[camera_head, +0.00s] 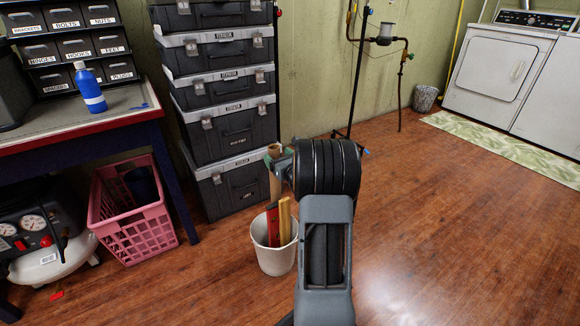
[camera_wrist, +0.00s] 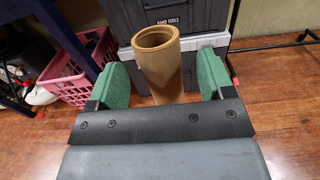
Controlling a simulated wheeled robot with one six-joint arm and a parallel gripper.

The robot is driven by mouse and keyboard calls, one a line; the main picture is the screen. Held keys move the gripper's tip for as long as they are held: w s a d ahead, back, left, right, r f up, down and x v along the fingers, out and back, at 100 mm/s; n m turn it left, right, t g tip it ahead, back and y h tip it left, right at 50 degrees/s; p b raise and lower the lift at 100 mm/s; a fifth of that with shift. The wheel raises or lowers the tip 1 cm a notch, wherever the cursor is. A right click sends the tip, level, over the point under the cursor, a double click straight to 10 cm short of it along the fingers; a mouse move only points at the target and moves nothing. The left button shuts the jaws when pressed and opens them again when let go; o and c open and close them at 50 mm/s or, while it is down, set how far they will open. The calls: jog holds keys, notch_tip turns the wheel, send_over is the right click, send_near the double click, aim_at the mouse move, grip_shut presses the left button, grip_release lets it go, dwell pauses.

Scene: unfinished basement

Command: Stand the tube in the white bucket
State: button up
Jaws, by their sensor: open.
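The tan cardboard tube (camera_wrist: 160,60) is upright, its open top facing up, between the green pads of my gripper (camera_wrist: 160,80) in the wrist view. My gripper is open, with a pad on each side of the tube. In the head view the tube's rim (camera_head: 274,149) shows just left of my wrist, above the white bucket (camera_head: 273,262). The bucket stands on the floor and holds a red piece (camera_head: 273,226) and a yellow piece (camera_head: 285,220). My arm hides part of the tube, and I cannot tell where its lower end rests.
Stacked dark toolboxes (camera_head: 238,135) stand behind the bucket. A pink crate (camera_head: 135,238) and an air compressor (camera_head: 40,240) are at left, by a workbench (camera_head: 100,120) bearing a blue bottle (camera_head: 90,88). Open wooden floor lies at right, before a green rug (camera_head: 510,150) and white machines (camera_head: 500,75).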

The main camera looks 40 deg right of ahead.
jog(key=s+a+p, duration=0.1)
jog(key=s+p, duration=0.2)
jog(key=s, duration=0.8)
jog(key=shift+s+a, duration=0.25)
jog(key=shift+s, duration=0.05)
jog(key=s+a+r+n+g+y+p, duration=0.1)
jog(key=a+r+n+g+y+p, duration=0.45)
jog(key=a+r+n+p, duration=0.7)
jog(key=s+a+r+n+g+y+p, duration=0.2)
jog(key=a+r+n+g+y+p, duration=0.3)
jog(key=a+r+n+y+p, duration=0.7)
jog(key=s+a+r+n+g+h+p, duration=0.5)
jog(key=s+a+r+h, duration=0.2)
jog(key=h, duration=0.2)
jog(key=s+d+r+n+t+h+p, duration=0.1)
jog(key=s+d+r+n+h+p, duration=0.1)
jog(key=r+n+h+p, duration=0.4)
notch_tip(320, 180, up, 5)
jog(key=s+n+p, duration=0.1)
jog(key=n+p, duration=0.1)
jog(key=p, duration=0.1)
jog(key=shift+s+d+r, duration=0.15)
jog(key=shift+d, duration=0.25)
